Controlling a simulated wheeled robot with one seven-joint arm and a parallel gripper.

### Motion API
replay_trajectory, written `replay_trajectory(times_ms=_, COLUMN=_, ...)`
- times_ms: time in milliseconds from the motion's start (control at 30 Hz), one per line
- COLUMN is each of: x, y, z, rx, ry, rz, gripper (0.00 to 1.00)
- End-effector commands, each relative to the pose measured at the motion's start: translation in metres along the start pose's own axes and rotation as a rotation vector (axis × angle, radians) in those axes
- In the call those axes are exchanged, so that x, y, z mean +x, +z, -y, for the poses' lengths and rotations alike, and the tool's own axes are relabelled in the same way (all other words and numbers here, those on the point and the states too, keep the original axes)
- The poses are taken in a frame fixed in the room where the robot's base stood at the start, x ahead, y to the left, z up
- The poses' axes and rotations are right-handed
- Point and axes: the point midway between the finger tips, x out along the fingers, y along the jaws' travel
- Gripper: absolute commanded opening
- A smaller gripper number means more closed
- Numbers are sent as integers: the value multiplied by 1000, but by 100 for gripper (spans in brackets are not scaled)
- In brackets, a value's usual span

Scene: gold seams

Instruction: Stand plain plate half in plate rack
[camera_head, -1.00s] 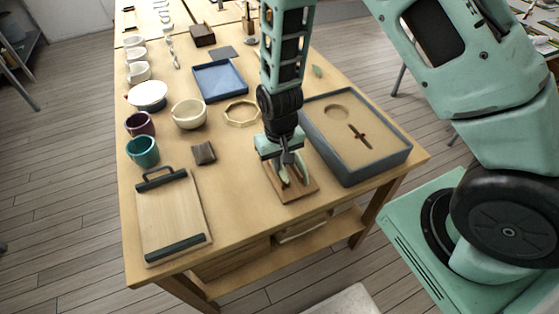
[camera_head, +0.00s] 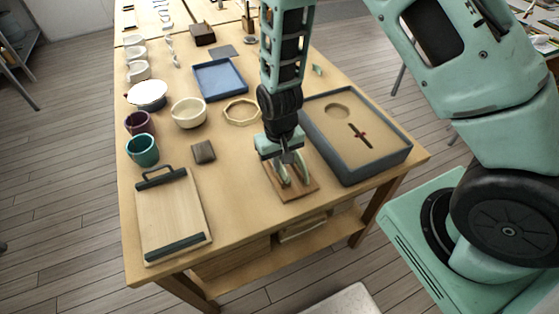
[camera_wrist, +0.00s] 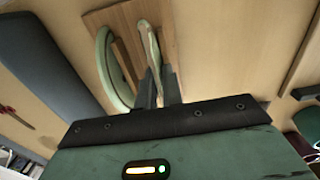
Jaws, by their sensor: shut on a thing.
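The plate rack (camera_head: 308,190) is a small brown wooden board near the table's front edge; it also shows in the wrist view (camera_wrist: 96,18). My gripper (camera_head: 288,160) is directly over it, pointing down. In the wrist view, my gripper (camera_wrist: 158,88) is shut on a pale plate half (camera_wrist: 149,42), seen nearly edge-on and upright at the rack. A second pale, green-rimmed plate half (camera_wrist: 104,60) stands beside it at the rack, to the left. I cannot tell whether the held half's lower edge is seated, as the fingers and plate hide it.
A grey-rimmed tray (camera_head: 348,176) stands close on the right. A clipboard-like board (camera_head: 172,215) and a small dark brown block (camera_head: 203,152) lie to the left. Cups, bowls and a blue tray (camera_head: 220,80) are farther back. Bare table lies between the block and the rack.

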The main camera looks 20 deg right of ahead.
Motion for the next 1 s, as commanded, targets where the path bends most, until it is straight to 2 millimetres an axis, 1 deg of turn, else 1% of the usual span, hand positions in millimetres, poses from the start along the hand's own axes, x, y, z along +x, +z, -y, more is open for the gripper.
replay_trajectory(times_ms=200, x=0, y=0, z=0, rx=0, ry=0, rz=0, gripper=0)
replay_trajectory(times_ms=233, x=0, y=0, z=0, rx=0, ry=0, rz=0, gripper=14)
replay_trajectory(times_ms=267, x=0, y=0, z=0, rx=0, ry=0, rz=0, gripper=22)
replay_trajectory(times_ms=300, x=0, y=0, z=0, rx=0, ry=0, rz=0, gripper=33)
replay_trajectory(times_ms=500, x=0, y=0, z=0, rx=0, ry=0, rz=0, gripper=33)
replay_trajectory(times_ms=533, x=0, y=0, z=0, rx=0, ry=0, rz=0, gripper=39)
replay_trajectory(times_ms=600, x=0, y=0, z=0, rx=0, ry=0, rz=0, gripper=55)
replay_trajectory(times_ms=1000, x=0, y=0, z=0, rx=0, ry=0, rz=0, gripper=55)
